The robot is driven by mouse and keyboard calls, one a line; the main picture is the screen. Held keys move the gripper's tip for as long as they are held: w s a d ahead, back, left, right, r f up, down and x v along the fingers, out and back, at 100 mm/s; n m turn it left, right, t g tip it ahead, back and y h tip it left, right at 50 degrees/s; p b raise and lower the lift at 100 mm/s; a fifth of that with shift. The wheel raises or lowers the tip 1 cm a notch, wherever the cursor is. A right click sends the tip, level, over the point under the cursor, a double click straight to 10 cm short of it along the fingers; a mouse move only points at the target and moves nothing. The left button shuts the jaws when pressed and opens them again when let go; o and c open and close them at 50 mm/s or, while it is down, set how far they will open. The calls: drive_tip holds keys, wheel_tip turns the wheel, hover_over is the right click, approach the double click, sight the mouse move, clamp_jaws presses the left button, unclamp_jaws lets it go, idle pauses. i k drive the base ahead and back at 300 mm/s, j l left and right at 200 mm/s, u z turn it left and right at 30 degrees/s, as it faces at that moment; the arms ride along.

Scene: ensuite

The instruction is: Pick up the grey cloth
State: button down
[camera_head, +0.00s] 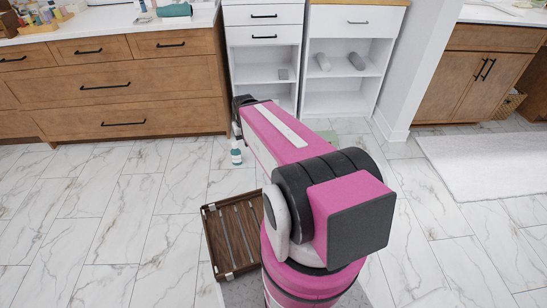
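Two rolled pieces that look like cloth lie on the middle shelf of the right white cabinet. One is a darker grey roll (357,61); the other is a lighter grey roll (323,62) to its left. I cannot tell for certain which is the grey cloth. A small grey item (283,74), too small to make out, sits on the shelf of the left white cabinet. My pink arm reaches forward toward the cabinets, and its far end is hidden behind its own links. My gripper cannot be made out.
A brown slatted tray (233,236) lies on the floor left of my base. A small white and teal bottle-like object (236,153) shows beside my arm. Wooden drawers (110,85) stand at left. A white rug (485,165) lies at right. Marble floor is clear at left.

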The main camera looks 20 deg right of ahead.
sight(283, 74)
drive_tip(key=i+l+z, duration=0.1)
drive_tip(key=z, duration=0.25)
drive_tip(key=i+z, duration=0.1)
drive_tip(key=z, duration=0.25)
drive_tip(key=i+z, duration=0.15)
drive_tip(key=z, duration=0.15)
drive_tip(key=i+z, duration=0.2)
drive_tip(key=i, duration=0.45)
drive_tip(key=i+j+z, duration=0.2)
drive_tip(key=i, duration=0.4)
